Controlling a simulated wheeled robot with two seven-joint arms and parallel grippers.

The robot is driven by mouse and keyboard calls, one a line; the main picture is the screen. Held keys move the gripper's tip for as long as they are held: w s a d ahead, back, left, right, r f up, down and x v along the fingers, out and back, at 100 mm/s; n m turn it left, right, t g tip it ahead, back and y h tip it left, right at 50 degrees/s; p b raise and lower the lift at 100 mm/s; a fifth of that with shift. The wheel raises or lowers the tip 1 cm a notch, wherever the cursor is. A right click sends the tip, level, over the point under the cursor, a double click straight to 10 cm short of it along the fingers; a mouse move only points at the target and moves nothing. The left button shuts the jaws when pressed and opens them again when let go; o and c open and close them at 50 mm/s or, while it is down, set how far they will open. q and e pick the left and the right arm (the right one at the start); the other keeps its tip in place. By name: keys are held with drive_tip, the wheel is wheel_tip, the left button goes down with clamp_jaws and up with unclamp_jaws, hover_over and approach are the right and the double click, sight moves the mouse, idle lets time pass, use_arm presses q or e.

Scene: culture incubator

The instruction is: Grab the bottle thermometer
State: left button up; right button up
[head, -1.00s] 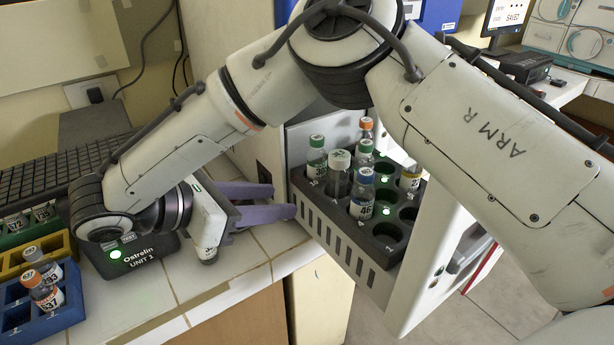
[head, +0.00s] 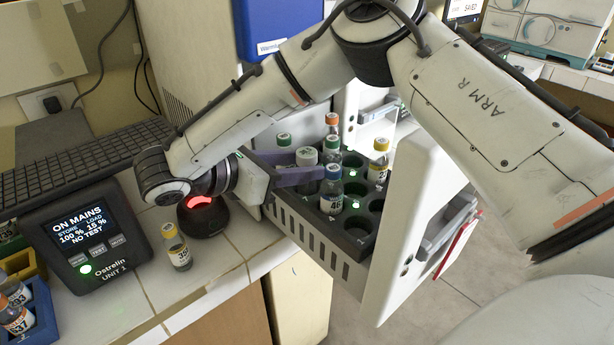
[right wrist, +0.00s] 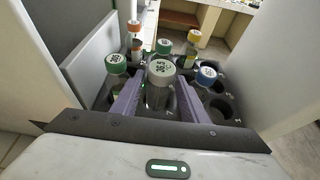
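The bottle thermometer looks to be the white-capped bottle with grey contents (head: 306,158), though I cannot be sure. It stands upright in the dark rack (head: 357,237) of the pulled-out incubator drawer. In the right wrist view the same bottle (right wrist: 160,82) is between the purple fingers of my right gripper (right wrist: 162,98), with narrow gaps on both sides. My right gripper (head: 296,166) also shows in the head view, reaching in from the left over the drawer wall. It is open around the bottle. My left gripper is out of view.
Green-capped (head: 284,145), orange-capped (head: 332,122), blue-capped (head: 332,188) and yellow-capped (head: 379,158) bottles stand close by in the rack. A yellow-capped bottle (head: 179,248) and a red-lit dark device (head: 203,212) stand on the counter.

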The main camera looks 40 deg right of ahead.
drive_tip(key=shift+c, duration=0.2)
drive_tip(key=c, duration=0.8)
